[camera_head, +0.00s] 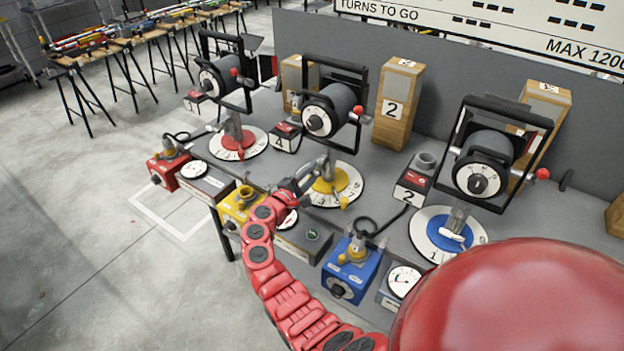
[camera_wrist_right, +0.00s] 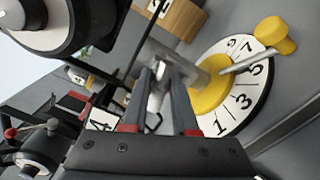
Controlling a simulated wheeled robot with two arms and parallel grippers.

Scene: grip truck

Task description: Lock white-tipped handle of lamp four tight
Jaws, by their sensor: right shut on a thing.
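Lamp four (camera_head: 333,106) is the middle lamp, a grey drum in a black yoke, with a "4" plate (camera_head: 286,136) to its left. Below it a grey post stands on a yellow hub (camera_head: 338,181) over a white numbered dial; the hub also shows in the wrist view (camera_wrist_right: 212,94). My right gripper (camera_head: 303,182) reaches in beside this post from the front left. In the wrist view its two dark fingers (camera_wrist_right: 164,78) are shut on a pale grey metal part near the post, which looks like the handle. My left gripper is out of view.
Similar lamps stand left over a red dial (camera_head: 232,154) and right over a blue dial (camera_head: 423,240). Wooden blocks, one marked "2" (camera_head: 396,106), stand behind. Red, yellow and blue boxes (camera_head: 351,270) with gauges line the bench front. A grey wall (camera_head: 440,70) closes the back.

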